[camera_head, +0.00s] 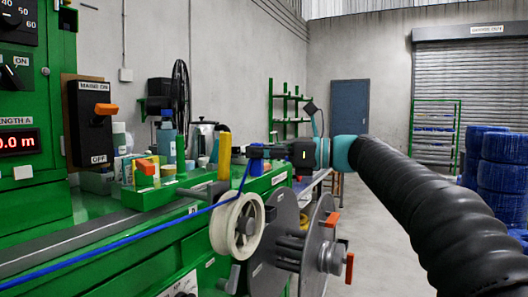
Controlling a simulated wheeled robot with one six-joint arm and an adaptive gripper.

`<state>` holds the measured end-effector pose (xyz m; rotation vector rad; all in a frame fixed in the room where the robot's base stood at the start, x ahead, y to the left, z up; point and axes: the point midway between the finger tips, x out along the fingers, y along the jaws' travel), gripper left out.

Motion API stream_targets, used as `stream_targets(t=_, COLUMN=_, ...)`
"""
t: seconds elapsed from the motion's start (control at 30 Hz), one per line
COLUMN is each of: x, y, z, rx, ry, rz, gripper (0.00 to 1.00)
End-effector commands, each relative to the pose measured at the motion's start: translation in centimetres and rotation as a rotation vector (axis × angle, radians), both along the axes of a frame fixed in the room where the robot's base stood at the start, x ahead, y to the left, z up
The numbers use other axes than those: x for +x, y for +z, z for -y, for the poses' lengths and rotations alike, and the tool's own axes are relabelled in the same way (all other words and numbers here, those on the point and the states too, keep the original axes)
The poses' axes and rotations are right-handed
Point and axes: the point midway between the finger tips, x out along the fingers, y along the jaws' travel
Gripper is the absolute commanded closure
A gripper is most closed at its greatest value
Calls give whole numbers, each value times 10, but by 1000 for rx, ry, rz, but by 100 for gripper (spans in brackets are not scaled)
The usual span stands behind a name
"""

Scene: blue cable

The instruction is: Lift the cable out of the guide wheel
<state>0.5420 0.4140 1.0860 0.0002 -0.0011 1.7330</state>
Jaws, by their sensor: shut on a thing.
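The blue cable (130,237) runs from the lower left, over the green machine, to the top of the white guide wheel (226,230). From there it rises steeply to my gripper (257,153). My gripper is above and slightly right of the wheel, pointing left, and is shut on the cable. The fingertips are small and dark, and blue shows at them. Whether the cable still touches the wheel's groove at the top rim is too small to tell.
A large grey reel (318,240) with orange handles stands right of the wheel. A yellow post (224,156) rises left of my gripper. Bottles, including a blue one (167,134), and a kettle (201,132) stand behind. Blue coils (500,175) are stacked at right.

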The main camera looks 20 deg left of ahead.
Motion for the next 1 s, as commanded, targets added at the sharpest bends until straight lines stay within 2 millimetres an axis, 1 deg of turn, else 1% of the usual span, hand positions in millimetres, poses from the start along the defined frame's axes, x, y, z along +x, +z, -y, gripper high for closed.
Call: stream_targets(t=1.0, x=-60, y=-1, z=-3, rx=0, ry=-3, rz=0, gripper=100)
